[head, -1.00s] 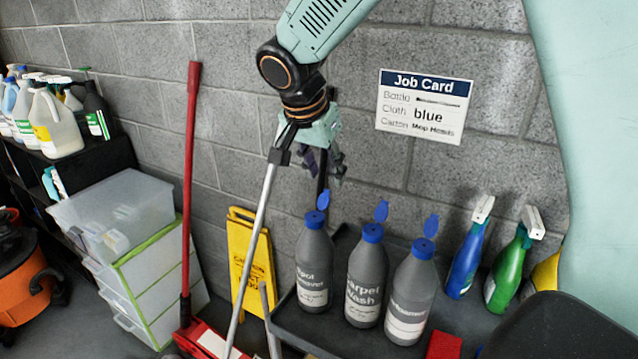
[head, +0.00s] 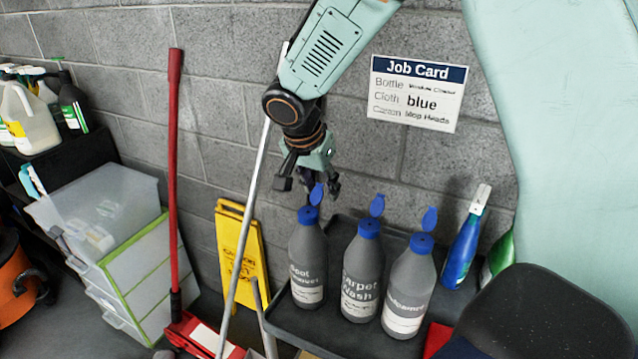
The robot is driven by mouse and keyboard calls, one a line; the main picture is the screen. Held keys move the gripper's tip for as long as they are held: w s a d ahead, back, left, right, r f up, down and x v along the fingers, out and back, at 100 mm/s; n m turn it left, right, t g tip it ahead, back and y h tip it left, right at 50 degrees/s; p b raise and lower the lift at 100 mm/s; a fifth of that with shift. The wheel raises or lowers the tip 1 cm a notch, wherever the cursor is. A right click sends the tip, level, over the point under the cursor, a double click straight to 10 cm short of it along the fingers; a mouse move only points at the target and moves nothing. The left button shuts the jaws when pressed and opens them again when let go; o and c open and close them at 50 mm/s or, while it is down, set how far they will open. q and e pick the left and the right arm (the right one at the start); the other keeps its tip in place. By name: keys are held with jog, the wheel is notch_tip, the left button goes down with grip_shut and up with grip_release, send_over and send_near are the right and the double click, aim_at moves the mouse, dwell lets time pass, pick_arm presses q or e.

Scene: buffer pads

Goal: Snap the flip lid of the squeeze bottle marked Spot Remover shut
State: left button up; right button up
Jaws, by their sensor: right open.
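The Spot Remover bottle (head: 307,262) is a grey squeeze bottle with a blue cap, upright at the left of three alike on the dark tray. Its blue flip lid (head: 317,193) stands open, pointing up. My right gripper (head: 308,190) is open just above and behind this bottle, its dark fingers close around the height of the raised lid. I cannot tell whether a finger touches the lid. My left gripper is not in view.
The Carpet Wash bottle (head: 362,275) and a third grey bottle (head: 409,292) stand to the right, lids also up. A blue spray bottle (head: 464,250) stands farther right on the dark tray (head: 290,322). A yellow caution sign (head: 238,250) and a red-handled pole (head: 174,150) are left.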

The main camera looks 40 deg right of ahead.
jog(key=shift+s+r, duration=0.15)
jog(key=shift+s, duration=0.1)
jog(key=shift+s+a+r, duration=0.35)
jog(key=shift+s+a, duration=0.05)
jog(key=shift+c, duration=1.7)
jog(key=shift+w+d+f, duration=0.35)
jog(key=shift+w+f, duration=0.1)
jog(key=shift+w, duration=0.15)
jog(key=c, duration=0.5)
jog(key=shift+s+a+r, duration=0.25)
jog(key=shift+s+r, duration=0.05)
jog(key=shift+s, duration=0.1)
grip_shut()
jog(key=shift+w+d+f, duration=0.15)
jog(key=shift+w, duration=0.15)
jog(key=shift+s, duration=0.15)
